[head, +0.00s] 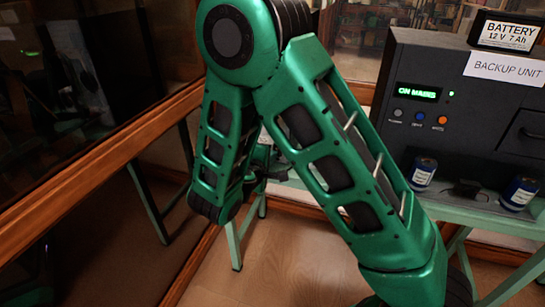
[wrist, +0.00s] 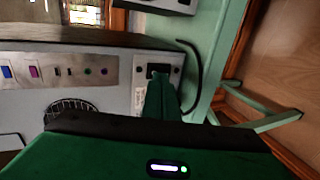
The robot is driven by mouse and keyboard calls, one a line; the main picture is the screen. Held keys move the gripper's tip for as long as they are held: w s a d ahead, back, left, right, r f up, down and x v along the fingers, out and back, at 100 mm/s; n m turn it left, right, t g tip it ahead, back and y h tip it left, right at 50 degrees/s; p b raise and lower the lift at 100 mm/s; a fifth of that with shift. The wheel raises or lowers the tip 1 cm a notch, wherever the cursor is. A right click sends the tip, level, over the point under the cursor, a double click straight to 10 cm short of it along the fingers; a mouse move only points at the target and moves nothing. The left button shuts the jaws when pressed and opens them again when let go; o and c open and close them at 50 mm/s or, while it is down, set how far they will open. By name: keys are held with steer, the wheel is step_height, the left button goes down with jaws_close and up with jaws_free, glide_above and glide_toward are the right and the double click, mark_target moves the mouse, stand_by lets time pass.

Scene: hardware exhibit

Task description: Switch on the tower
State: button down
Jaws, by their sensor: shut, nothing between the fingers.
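In the wrist view, the tower (wrist: 118,95) shows its grey rear panel, with blue and purple ports, small round jacks and a round fan grille. A small dark fitting (wrist: 158,70), a switch or socket, sits near the panel's right end. My gripper (wrist: 160,84) is shut and empty, its green fingertips right at this fitting and covering its lower part. I cannot tell whether they touch it, or which way any switch is set. In the head view my green arm hides the tower and my fingertips.
A dark backup unit (head: 455,135) with a lit green display stands on a green table (head: 470,213) at right. A battery (head: 506,34) lies on it, and blue cylinders (head: 423,173) stand in front. A black cable (wrist: 194,70) curves beside the tower. Wood-framed glass (head: 95,165) borders the left.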

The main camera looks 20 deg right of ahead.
steer(key=v, duration=1.1)
steer(key=shift+a, duration=0.2)
steer(key=shift+f, duration=0.15)
step_height(320, 180, down, 2)
steer(key=shift+f, duration=0.1)
steer(key=shift+a+r, duration=0.15)
steer(key=shift+r, duration=0.35)
stand_by(0.4)
steer(key=x, duration=1.4)
steer(key=shift+s, duration=0.1)
